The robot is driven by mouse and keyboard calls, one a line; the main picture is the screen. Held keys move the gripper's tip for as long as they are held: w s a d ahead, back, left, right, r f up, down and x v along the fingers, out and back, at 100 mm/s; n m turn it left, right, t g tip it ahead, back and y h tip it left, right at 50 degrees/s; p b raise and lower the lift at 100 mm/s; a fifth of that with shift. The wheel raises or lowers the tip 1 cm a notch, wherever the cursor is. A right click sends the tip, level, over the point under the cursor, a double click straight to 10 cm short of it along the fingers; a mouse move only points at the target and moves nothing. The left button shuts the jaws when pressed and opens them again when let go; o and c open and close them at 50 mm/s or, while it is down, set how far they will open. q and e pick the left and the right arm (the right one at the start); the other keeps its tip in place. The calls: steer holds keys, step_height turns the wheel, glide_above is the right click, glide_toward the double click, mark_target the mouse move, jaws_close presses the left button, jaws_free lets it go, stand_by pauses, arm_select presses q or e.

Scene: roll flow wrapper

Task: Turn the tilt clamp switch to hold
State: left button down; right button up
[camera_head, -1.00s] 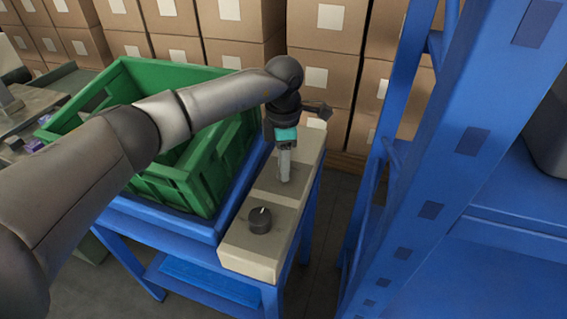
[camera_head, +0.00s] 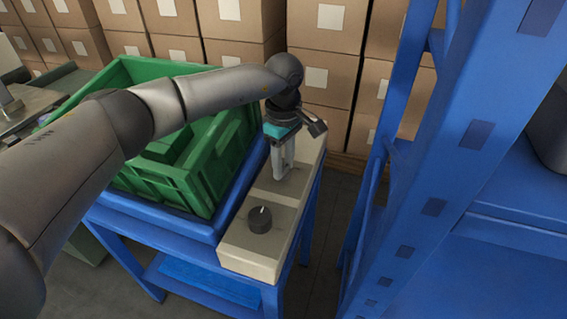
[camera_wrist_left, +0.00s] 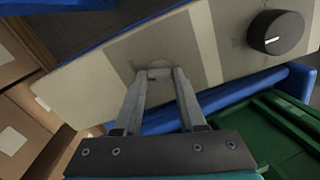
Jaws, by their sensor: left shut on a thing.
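My left gripper (camera_head: 279,175) points down at the beige control box (camera_head: 240,250), at its middle. In the left wrist view my left gripper (camera_wrist_left: 158,76) is shut on a small grey switch (camera_wrist_left: 158,72), mostly hidden between the fingertips. I cannot read a label that names it as the tilt clamp switch or shows its hold position. A round black knob (camera_head: 260,219) with a white pointer line stands nearer on the same box, apart from the gripper. This knob also shows in the left wrist view (camera_wrist_left: 276,32). My right gripper is out of view.
A green crate (camera_head: 165,180) sits on a blue stand (camera_head: 145,218) left of the box. Blue rack posts (camera_head: 440,185) rise close on the right. Stacked cartons (camera_head: 325,75) stand behind.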

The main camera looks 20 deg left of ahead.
arm_select(q)
steer(key=shift+m, duration=1.1)
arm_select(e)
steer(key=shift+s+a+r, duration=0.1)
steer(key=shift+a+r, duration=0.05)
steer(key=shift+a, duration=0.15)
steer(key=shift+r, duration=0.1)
arm_select(q)
steer(key=c, duration=0.9)
jaws_free()
steer(key=o, duration=0.4)
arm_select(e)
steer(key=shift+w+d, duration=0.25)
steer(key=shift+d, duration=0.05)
